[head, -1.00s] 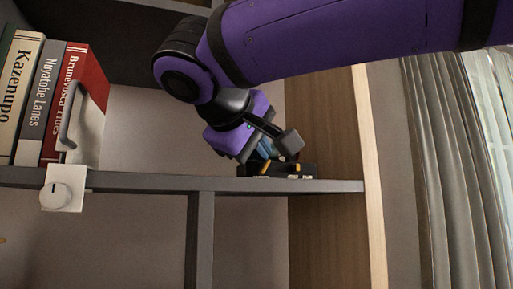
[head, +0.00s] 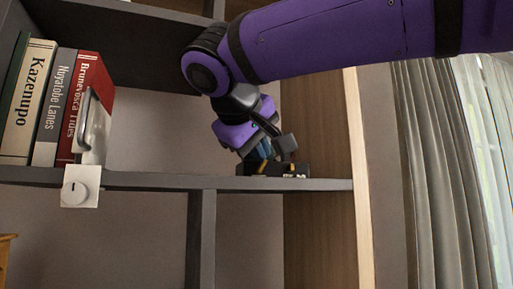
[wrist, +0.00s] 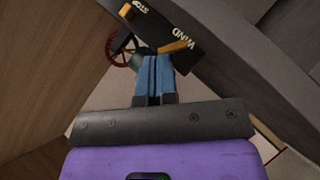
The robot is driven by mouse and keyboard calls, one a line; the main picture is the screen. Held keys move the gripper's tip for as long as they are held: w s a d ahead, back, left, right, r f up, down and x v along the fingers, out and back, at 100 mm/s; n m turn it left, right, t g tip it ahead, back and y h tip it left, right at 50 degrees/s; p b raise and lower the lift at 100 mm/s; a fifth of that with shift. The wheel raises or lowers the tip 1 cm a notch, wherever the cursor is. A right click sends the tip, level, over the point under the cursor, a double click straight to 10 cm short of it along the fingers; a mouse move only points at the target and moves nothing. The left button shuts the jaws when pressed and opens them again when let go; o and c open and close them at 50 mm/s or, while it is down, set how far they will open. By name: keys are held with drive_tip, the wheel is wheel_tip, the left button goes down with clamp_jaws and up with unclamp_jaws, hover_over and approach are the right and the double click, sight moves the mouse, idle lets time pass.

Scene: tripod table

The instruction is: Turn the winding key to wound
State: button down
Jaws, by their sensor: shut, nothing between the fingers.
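A small black device (wrist: 196,44) sits at the right end of the grey shelf. In the wrist view its top carries pale lettering that appears to read STOP and WIND. A yellow-orange piece, likely the winding key (wrist: 173,47), stands out beside the WIND lettering; it also shows in the head view (head: 262,167). A red spoked wheel (wrist: 111,52) is at the device's left side. My gripper (wrist: 155,58) is shut and empty, its blue fingertips close beside the orange piece. I cannot tell whether they touch it. The fingers partly cover the device.
Several books, including a red one (head: 93,72), stand at the left of the shelf (head: 150,181). A wooden side panel (head: 318,130) rises close to the device. The shelf's middle is clear.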

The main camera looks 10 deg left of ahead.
drive_tip(key=shift+w+d, duration=0.1)
drive_tip(key=shift+d+r+m+g+y, duration=0.1)
drive_tip(key=shift+d+m+g+y, duration=0.05)
drive_tip(key=shift+m+g+y, duration=0.2)
drive_tip(key=shift+w+d+m+g+y, duration=0.2)
drive_tip(key=shift+m+g+y, duration=0.15)
drive_tip(key=shift+g+y, duration=0.15)
drive_tip(key=shift+d+m+g+y, duration=0.25)
drive_tip(key=shift+m+y, duration=0.15)
drive_tip(key=shift+y, duration=0.15)
drive_tip(key=shift+w+d+m+g+y, duration=0.2)
drive_tip(key=shift+m+g+y, duration=0.2)
drive_tip(key=shift+y, duration=0.2)
drive_tip(key=shift+w+d+m+g+y, duration=0.15)
drive_tip(key=shift+m+g+y, duration=0.2)
drive_tip(key=shift+y, duration=0.25)
drive_tip(key=shift+d+f, duration=0.2)
idle(3.1)
drive_tip(key=shift+r, duration=0.15)
idle(0.7)
drive_tip(key=shift+r, duration=0.7)
